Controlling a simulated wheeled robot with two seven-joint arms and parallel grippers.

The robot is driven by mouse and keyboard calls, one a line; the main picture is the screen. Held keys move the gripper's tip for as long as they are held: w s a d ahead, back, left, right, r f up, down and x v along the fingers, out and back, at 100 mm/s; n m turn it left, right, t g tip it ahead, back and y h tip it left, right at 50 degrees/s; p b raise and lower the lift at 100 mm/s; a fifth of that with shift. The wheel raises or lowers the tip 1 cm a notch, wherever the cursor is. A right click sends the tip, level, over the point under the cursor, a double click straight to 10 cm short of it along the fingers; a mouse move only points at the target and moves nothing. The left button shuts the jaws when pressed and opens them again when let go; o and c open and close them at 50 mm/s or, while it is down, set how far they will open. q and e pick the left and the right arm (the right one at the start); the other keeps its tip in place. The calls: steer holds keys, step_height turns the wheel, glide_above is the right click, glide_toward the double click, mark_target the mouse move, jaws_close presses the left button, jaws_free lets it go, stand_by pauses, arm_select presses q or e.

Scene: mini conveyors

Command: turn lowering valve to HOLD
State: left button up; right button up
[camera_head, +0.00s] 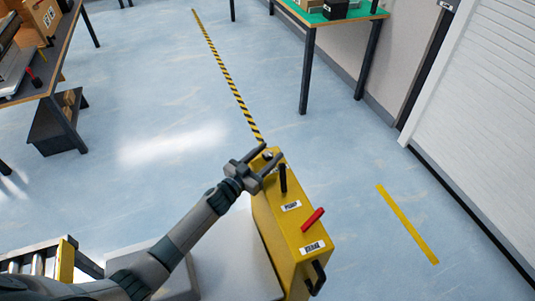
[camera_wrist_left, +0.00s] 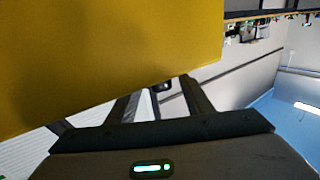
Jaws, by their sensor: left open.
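A yellow box (camera_head: 272,217) stands on the floor at the lower middle of the head view. On its top are a black lever (camera_head: 283,178) and, nearer me, a red lever (camera_head: 313,219), each near a white label too small to read surely. The red lever is tilted and may be the lowering valve; I cannot tell its setting. My left gripper (camera_head: 271,154) is open and empty at the box's far end, beside the black lever and apart from the red one. In the left wrist view, a yellow face (camera_wrist_left: 110,55) lies close in front of the fingers. My right gripper is out of view.
A black handle (camera_head: 316,278) sticks out at the box's near end. A workbench (camera_head: 53,82) stands at the upper left, and a green-topped table (camera_head: 311,17) at the top right. A white shutter (camera_head: 480,100) is on the right. Open floor surrounds the box's far end.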

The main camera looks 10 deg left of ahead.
arm_select(q)
steer(key=c, duration=1.1)
